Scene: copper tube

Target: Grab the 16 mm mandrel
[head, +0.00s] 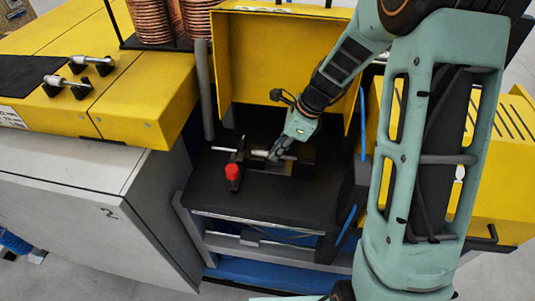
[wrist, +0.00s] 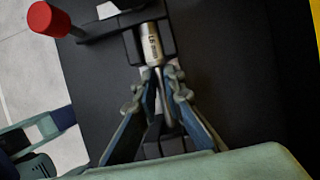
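The mandrel, a bright metal rod with a marking that looks like 16 (wrist: 151,43), sits in a dark holder on the black top of the machine. In the head view, parts of the rod show on both sides of my gripper (head: 275,155). In the wrist view my gripper (wrist: 158,78) has its two fingers drawn together on either side of the rod, just below the marked thick part. The fingertips appear to touch it, and they hide part of the thinner shaft. The rod still lies in line with its holder.
A red-knobbed lever (head: 232,172) stands just left of the rod; its red knob shows in the wrist view (wrist: 48,19). A yellow hood (head: 270,50) rises behind. Two similar rods (head: 92,60) rest in black holders on the yellow top at left. Copper coils (head: 153,20) stand behind.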

